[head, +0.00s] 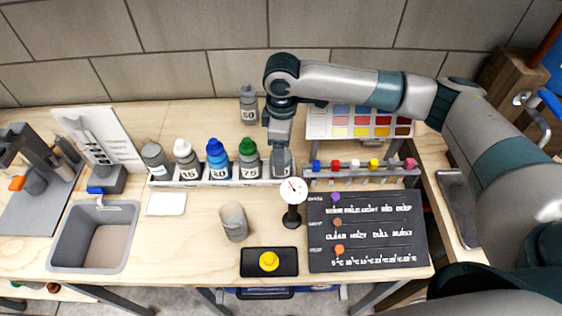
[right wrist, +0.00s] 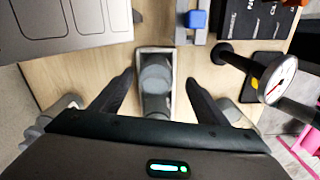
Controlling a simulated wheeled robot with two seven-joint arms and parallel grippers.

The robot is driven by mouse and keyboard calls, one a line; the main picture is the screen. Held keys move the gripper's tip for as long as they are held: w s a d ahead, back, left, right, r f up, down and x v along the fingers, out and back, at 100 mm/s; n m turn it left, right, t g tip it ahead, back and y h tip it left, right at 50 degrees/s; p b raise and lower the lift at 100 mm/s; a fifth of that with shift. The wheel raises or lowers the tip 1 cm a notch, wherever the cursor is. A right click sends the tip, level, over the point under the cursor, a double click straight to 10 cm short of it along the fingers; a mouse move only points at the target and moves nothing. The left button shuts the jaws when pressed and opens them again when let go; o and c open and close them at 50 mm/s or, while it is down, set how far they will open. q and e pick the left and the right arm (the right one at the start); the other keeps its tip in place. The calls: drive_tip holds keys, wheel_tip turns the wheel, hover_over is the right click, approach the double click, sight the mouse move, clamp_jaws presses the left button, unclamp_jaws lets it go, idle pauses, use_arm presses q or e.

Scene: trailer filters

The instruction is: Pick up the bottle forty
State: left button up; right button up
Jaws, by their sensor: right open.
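My right gripper (head: 279,140) reaches down over the right end of the bottle rack (head: 222,182) in the head view. A grey bottle (head: 283,164) stands upright there, largely hidden by the gripper, and I cannot read its number. In the right wrist view my right gripper (right wrist: 159,78) is open, with one finger on each side of the round grey bottle top (right wrist: 154,80); a gap shows on both sides. Another grey bottle (head: 249,104), with a number too small to be sure of, stands behind the rack. My left gripper is out of view.
Green-capped (head: 248,152), blue-capped (head: 218,157), white-capped (head: 187,158) and grey (head: 156,158) bottles stand leftward. A dial gauge (head: 293,192) stands close in front, a peg rack (head: 360,170) to the right. The grey cup (head: 233,221) has free table around it.

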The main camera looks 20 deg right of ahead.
drive_tip(key=f, duration=0.1)
drive_tip(key=f+p, duration=0.1)
drive_tip(key=f, duration=0.1)
drive_tip(key=shift+w+f, duration=0.3)
drive_tip(key=shift+w, duration=0.05)
drive_tip(key=shift+f+p, duration=0.35)
drive_tip(key=shift+f, duration=0.35)
drive_tip(key=c, duration=1.5)
drive_tip(key=shift+r, duration=0.15)
wheel_tip(320, 180, up, 9)
drive_tip(key=shift+w+r+b, duration=0.1)
drive_tip(key=shift+b, duration=1.05)
drive_tip(key=shift+r, duration=0.35)
